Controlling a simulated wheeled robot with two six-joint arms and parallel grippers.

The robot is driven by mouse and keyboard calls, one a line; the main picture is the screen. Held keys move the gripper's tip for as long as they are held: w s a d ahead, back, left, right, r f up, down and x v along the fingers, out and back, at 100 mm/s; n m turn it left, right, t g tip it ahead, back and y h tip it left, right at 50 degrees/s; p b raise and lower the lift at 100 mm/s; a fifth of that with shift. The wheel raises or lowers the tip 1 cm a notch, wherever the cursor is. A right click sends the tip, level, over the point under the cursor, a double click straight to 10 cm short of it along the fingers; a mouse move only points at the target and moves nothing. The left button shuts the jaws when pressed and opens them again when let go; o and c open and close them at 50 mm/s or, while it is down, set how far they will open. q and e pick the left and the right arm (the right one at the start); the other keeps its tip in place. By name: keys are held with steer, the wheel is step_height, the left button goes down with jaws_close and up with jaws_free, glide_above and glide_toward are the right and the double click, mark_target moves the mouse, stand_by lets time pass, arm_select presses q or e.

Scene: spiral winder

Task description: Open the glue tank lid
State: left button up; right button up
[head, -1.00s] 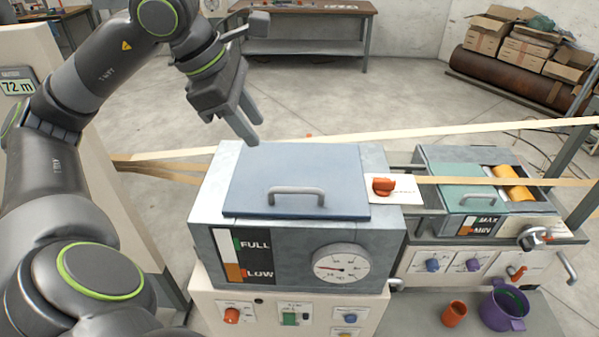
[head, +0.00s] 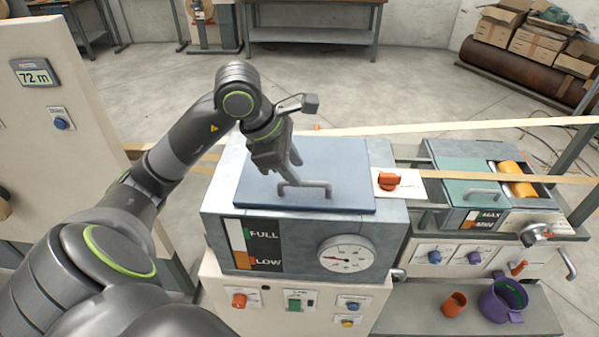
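The glue tank (head: 222,215) is a grey metal box with a FULL/LOW level strip and a round dial on its front. Its blue-grey lid (head: 350,170) lies flat and closed on top. The lid's grey bar handle (head: 312,185) is near the lid's front edge. My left gripper (head: 291,172) points down over the lid, with its fingers apart and empty. Its fingertips are close above and behind the left part of the handle; I cannot tell whether they touch it. My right gripper is not in view.
An orange knob (head: 390,181) on a white plate sits just right of the lid. A paper strip (head: 470,178) runs right to a smaller tank with a green lid (head: 462,178). A purple pot (head: 503,302) and an orange cup (head: 454,305) stand at lower right.

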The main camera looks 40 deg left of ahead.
mark_target(304, 182)
arm_select(q)
steer(key=shift+x, duration=1.7)
jaws_close()
